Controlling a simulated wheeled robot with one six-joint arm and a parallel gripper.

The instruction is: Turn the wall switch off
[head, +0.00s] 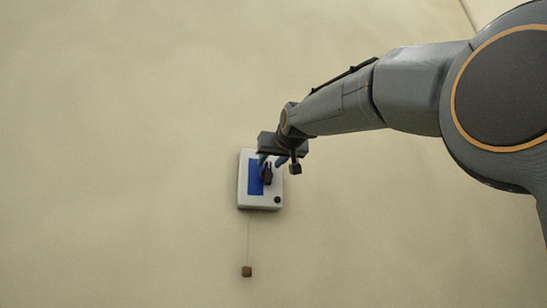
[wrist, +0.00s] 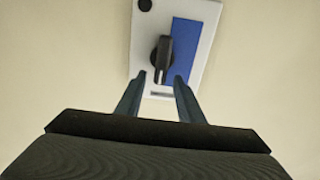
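The wall switch is a white box (head: 245,200) with a blue panel (head: 255,178) and a black rotary knob (head: 267,174), fixed to the beige wall. In the wrist view the knob (wrist: 162,58) is an elongated black handle lying along the box's long side, over the edge of the blue panel (wrist: 185,45). My gripper (head: 268,160) is in front of the box's upper part. In the wrist view my gripper (wrist: 162,80) is open, its two fingers apart with the knob's end between or just beyond their tips. I cannot tell whether they touch it.
A small round black button (head: 277,199) is at the box's lower right corner. A thin cord hangs below the box with a small brown block (head: 247,271) at its end. The wall around is bare.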

